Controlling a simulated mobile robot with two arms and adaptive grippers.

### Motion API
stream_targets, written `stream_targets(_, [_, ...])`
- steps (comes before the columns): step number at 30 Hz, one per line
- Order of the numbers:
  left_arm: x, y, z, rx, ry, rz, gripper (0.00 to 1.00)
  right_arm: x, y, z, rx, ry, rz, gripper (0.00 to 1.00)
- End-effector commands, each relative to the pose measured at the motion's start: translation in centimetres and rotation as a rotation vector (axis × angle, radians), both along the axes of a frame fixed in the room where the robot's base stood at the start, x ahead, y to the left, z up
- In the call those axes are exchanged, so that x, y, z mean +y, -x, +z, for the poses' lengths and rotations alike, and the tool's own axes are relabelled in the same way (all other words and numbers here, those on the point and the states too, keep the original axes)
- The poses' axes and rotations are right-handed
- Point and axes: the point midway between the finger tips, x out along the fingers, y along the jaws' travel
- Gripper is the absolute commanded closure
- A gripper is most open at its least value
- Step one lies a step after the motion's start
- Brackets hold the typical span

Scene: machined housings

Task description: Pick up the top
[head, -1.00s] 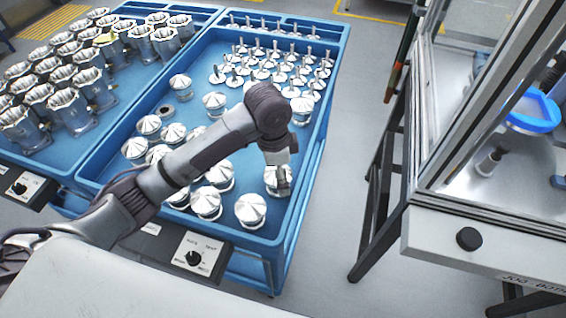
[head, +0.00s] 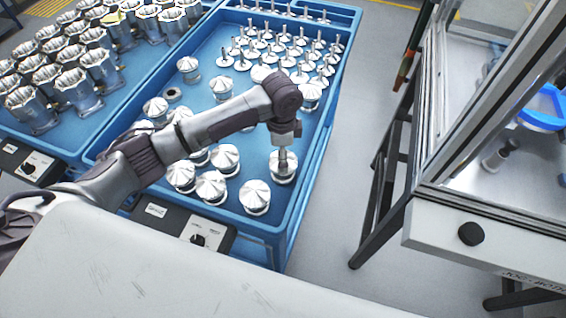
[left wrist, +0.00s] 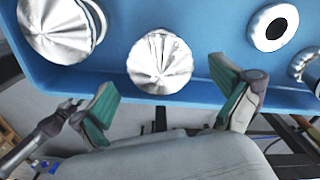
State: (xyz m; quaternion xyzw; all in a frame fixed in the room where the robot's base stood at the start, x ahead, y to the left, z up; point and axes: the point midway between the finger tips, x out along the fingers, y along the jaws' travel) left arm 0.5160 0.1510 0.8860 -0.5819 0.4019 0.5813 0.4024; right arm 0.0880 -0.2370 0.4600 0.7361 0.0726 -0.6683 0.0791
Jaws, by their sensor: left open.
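Silver tops with cone-shaped, fluted upper faces stand in the blue tray, several at its near end. My left gripper (head: 283,160) hangs over the right-hand one (head: 283,170), hiding part of it. In the left wrist view my left gripper (left wrist: 168,103) is open, its green-padded fingers wide apart and nothing between the pads. A fluted top (left wrist: 160,65) lies just beyond the fingers, roughly centred between them; another (left wrist: 58,28) is at the upper left. I cannot tell whether the fingers touch a top.
The blue tray's right wall (head: 322,150) runs close beside the gripper. Stemmed parts (head: 270,45) fill the far end. A tray of grey housings (head: 75,85) stands at left. A framed machine (head: 500,190) stands at right, with floor between.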

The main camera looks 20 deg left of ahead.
Motion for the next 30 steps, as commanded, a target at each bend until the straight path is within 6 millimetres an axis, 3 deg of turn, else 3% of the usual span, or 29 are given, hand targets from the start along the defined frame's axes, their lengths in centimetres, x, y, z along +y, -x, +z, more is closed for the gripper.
stream_targets(7, [-0.7,-0.2,-3.4,0.003,-0.001,-0.001,0.00,0.0,-0.1,0.9,-0.002,0.000,0.000,0.60])
stream_targets(16, [-0.7,-0.2,-4.0,0.000,0.000,-0.001,0.00,0.1,0.2,0.9,0.002,-0.001,0.000,0.60])
stream_targets(27, [-0.7,-0.2,-4.0,0.000,0.000,-0.001,0.60,0.4,0.4,0.8,0.006,-0.004,-0.001,0.60])
stream_targets(30, [-0.7,-0.2,-4.0,0.000,0.001,-0.001,0.62,0.4,0.4,0.8,0.006,-0.004,-0.001,0.60])
